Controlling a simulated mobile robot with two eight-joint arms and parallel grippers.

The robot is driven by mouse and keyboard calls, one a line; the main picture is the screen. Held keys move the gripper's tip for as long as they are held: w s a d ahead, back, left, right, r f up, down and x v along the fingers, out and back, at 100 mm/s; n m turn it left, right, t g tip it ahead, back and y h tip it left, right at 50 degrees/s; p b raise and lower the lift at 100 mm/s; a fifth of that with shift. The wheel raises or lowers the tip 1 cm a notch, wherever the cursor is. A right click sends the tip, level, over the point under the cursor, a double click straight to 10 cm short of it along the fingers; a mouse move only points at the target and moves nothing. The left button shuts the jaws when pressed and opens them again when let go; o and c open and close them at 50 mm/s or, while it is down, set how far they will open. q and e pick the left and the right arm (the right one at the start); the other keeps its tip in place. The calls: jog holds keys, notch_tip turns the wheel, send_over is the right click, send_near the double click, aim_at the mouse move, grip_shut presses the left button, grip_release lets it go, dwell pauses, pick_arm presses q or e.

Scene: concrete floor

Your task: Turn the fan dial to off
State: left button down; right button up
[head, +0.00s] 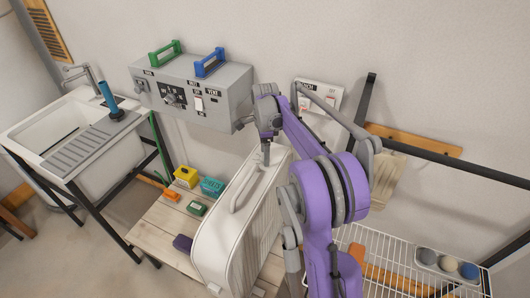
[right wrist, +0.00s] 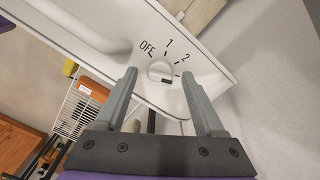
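The fan (head: 240,225) is a white, upright, box-shaped unit with a handle on top, on a low wooden platform. Its dial (right wrist: 161,71) is a small round white knob on the top panel, marked OFF, 1 and 2. A dark mark shows on the knob's lower right; I cannot tell which setting it points to. My right gripper (right wrist: 158,76) is open, one finger on each side of the dial in the right wrist view, with nothing held. I cannot tell whether the fingers touch it. In the head view my right gripper (head: 266,152) reaches the fan's far top end, and the dial is hidden. My left gripper is not in view.
A grey wall box (head: 225,95) with switches and green and blue handles hangs behind the fan. A white switch panel (head: 318,96) is on the wall. Small colored items, including a yellow box (head: 187,176), lie left of the fan. A wire rack (head: 400,265) stands right.

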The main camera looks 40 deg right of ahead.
grip_shut()
